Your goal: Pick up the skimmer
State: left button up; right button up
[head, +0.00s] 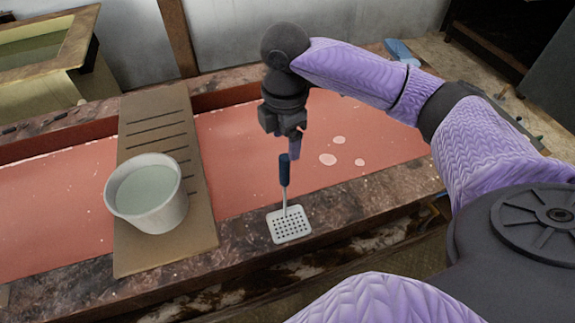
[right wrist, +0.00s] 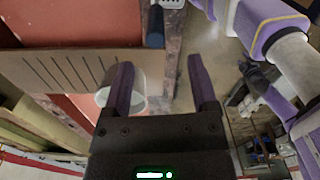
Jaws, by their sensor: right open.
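The skimmer (head: 289,224) has a white square perforated head and a dark blue handle (head: 284,170). Its head rests on the dark stone ledge, and the handle stands up and back over the red surface. My right gripper (head: 294,152) points down just above the handle's top end, open and empty. In the right wrist view the blue handle (right wrist: 154,27) shows at the top, beyond and between the open fingers (right wrist: 160,62), and part of the white head (right wrist: 172,3) is cut off by the edge. My left gripper is not in view.
A white bucket (head: 150,205) of pale liquid stands on a slotted brown board (head: 128,243), left of the skimmer. The board lies across the red trough (head: 235,140). The stone ledge (head: 350,196) right of the skimmer is clear. A wooden-rimmed basin (head: 45,42) is at the back left.

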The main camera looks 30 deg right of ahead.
aim_at(284, 157)
jog(key=f, duration=0.8)
jog(key=shift+w, duration=0.3)
grip_shut()
jog(key=shift+r, duration=0.1)
